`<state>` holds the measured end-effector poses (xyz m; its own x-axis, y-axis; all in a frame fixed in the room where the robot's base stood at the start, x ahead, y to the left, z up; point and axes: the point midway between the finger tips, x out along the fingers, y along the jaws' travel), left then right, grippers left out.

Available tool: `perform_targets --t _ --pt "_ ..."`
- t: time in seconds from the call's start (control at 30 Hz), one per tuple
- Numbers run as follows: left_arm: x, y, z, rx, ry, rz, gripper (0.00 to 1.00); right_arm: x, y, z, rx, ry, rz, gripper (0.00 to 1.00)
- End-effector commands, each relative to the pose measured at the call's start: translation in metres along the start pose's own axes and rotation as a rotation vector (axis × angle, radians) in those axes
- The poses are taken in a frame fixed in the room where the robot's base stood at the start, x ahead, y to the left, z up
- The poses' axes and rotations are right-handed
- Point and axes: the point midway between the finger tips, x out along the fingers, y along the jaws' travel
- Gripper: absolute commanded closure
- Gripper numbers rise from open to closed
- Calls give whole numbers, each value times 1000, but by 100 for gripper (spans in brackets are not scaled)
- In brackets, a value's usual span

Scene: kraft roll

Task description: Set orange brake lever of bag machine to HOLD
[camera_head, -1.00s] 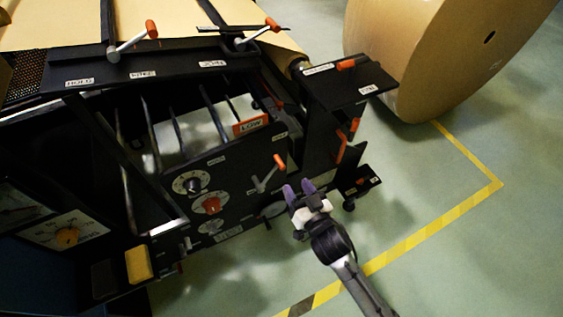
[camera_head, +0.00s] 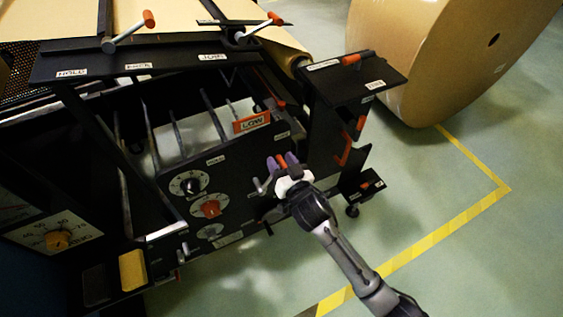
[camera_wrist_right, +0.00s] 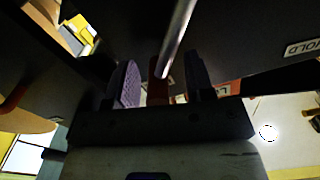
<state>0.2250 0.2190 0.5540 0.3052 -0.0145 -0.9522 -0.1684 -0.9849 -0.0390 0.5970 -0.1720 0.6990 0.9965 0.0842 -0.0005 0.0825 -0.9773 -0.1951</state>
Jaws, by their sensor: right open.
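An orange-tipped lever (camera_head: 262,186) with a grey arm is on the machine's dark front panel (camera_head: 236,173), right of the dials. My right gripper (camera_head: 282,162) is open at this lever's orange end. In the right wrist view the silver lever rod (camera_wrist_right: 177,38) comes down from the top and its orange grip (camera_wrist_right: 158,80) lies between the two fingers of the gripper (camera_wrist_right: 161,76). I cannot tell whether they touch it. A HOLD label (camera_wrist_right: 304,47) shows to the right of the lever there. My left gripper is not in view.
Other orange-tipped levers stand on top, at left (camera_head: 130,32) and right (camera_head: 258,30). A LOW sign (camera_head: 252,122) hangs above the panel. A shelf (camera_head: 355,78) juts out at right. A big kraft roll (camera_head: 430,60) stands beyond. The floor at lower right is clear.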

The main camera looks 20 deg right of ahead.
Motion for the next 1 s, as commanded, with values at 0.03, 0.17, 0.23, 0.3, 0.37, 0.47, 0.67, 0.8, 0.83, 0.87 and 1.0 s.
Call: perform_targets --t 0.03,0.17,0.23,0.3,0.37,0.47,0.67,0.8,0.83,0.87,1.0 --pt "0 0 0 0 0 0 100 0 0 0 0 0 0 52" --pt "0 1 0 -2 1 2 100 0 0 0 0 0 0 56" --pt "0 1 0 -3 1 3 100 0 0 0 0 0 0 63" --pt "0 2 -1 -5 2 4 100 0 0 0 0 0 0 70" --pt "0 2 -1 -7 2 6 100 0 0 0 0 0 0 75" --pt "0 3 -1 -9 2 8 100 0 0 0 0 0 0 85" --pt "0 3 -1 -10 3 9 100 0 0 0 -1 0 0 100" --pt "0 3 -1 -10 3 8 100 0 0 0 -2 0 1 100" --pt "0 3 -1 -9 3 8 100 0 0 0 -2 0 1 100" --pt "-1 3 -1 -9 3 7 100 0 0 0 -3 0 1 100" --pt "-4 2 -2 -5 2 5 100 -1 1 -2 -19 -1 6 100"
